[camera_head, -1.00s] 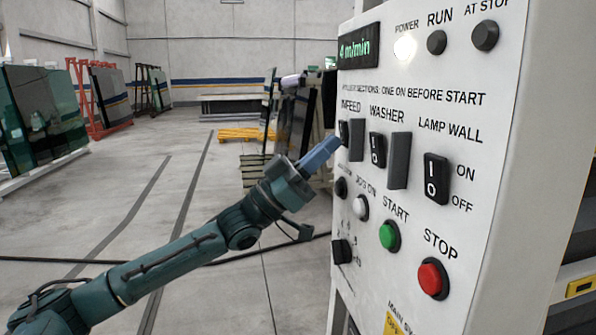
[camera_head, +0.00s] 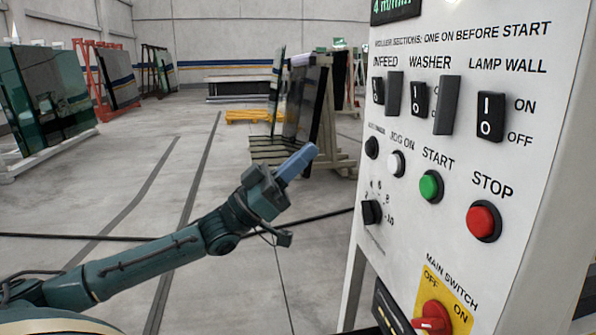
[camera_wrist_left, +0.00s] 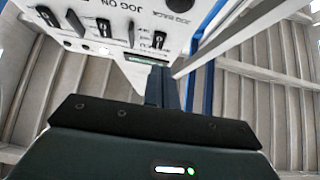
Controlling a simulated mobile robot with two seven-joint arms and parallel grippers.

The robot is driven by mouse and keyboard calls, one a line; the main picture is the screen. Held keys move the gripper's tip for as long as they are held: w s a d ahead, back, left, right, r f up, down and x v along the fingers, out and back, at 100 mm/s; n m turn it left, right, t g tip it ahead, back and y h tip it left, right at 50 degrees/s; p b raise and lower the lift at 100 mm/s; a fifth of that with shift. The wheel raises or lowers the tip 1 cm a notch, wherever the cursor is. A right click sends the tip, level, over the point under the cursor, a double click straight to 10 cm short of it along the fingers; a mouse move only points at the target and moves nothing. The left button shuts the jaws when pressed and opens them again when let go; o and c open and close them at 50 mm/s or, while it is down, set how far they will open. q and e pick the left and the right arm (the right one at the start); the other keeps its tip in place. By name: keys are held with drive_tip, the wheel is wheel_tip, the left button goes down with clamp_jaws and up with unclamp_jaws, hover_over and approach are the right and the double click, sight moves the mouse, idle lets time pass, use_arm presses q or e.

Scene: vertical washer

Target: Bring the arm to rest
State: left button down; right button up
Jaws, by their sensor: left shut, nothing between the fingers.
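My left arm comes in from the lower left in the head view. Its gripper (camera_head: 297,161) is shut and empty, with its bluish fingers pointing up and right. It is left of the white control panel (camera_head: 415,215) and apart from it. In the left wrist view the shut fingers (camera_wrist_left: 162,88) show below the panel's edge (camera_wrist_left: 140,60). My right gripper is in neither view.
The panel carries a green START button (camera_head: 430,187), a red STOP button (camera_head: 483,221), several rocker switches and a red main switch (camera_head: 432,318). Glass racks (camera_head: 45,100) stand at the back left. Open concrete floor (camera_head: 120,210) lies left of the panel.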

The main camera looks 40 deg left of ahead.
use_arm(q)
drive_tip(key=shift+s+a+f, duration=0.2)
drive_tip(key=shift+s+f, duration=0.05)
drive_tip(key=shift+f, duration=0.1)
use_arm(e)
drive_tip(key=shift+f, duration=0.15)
